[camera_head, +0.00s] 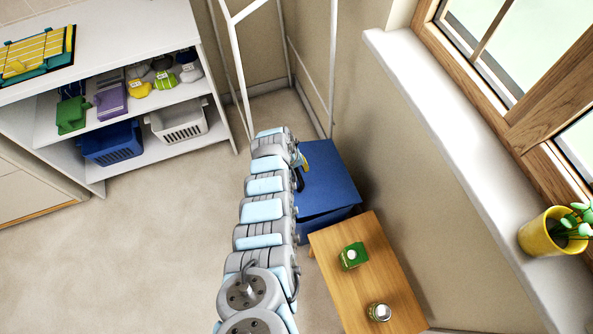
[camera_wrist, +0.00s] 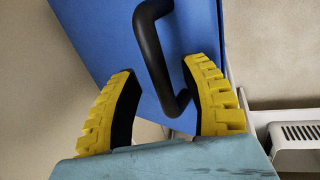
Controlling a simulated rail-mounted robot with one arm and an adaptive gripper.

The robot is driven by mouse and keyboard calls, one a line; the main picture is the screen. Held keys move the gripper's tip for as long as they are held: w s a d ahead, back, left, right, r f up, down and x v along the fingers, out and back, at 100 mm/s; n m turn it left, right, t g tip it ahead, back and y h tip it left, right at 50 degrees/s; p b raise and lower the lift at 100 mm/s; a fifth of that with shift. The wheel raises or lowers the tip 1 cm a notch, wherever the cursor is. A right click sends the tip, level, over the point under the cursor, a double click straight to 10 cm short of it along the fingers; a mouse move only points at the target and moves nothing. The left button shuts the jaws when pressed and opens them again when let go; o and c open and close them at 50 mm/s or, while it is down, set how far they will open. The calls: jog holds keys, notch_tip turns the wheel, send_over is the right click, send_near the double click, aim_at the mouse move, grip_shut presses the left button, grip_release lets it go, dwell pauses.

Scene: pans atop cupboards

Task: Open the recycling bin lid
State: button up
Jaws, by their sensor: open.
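The blue recycling bin (camera_head: 328,182) stands against the wall in the head view, partly hidden behind my arm. Its lid looks shut or nearly so; a dark line runs below the top. In the wrist view its blue face (camera_wrist: 100,40) carries a black bar handle (camera_wrist: 153,50). My gripper (camera_wrist: 160,68) is open, with one yellow finger on each side of the handle's lower part. Whether a finger touches the handle I cannot tell. In the head view my gripper (camera_head: 301,162) shows only in part at the bin's left edge.
A wooden table (camera_head: 345,290) with a green box (camera_head: 353,256) and a can (camera_head: 379,311) stands just in front of the bin. A white metal frame (camera_head: 237,70) rises behind. White shelves (camera_head: 150,165) stand at left; the floor between is clear.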

dwell(0.3)
jog(key=shift+f, duration=0.1)
grip_shut()
jog(key=shift+w+d+r+b, duration=0.15)
jog(key=shift+r+b, duration=0.15)
jog(key=shift+b, duration=0.45)
dwell(0.6)
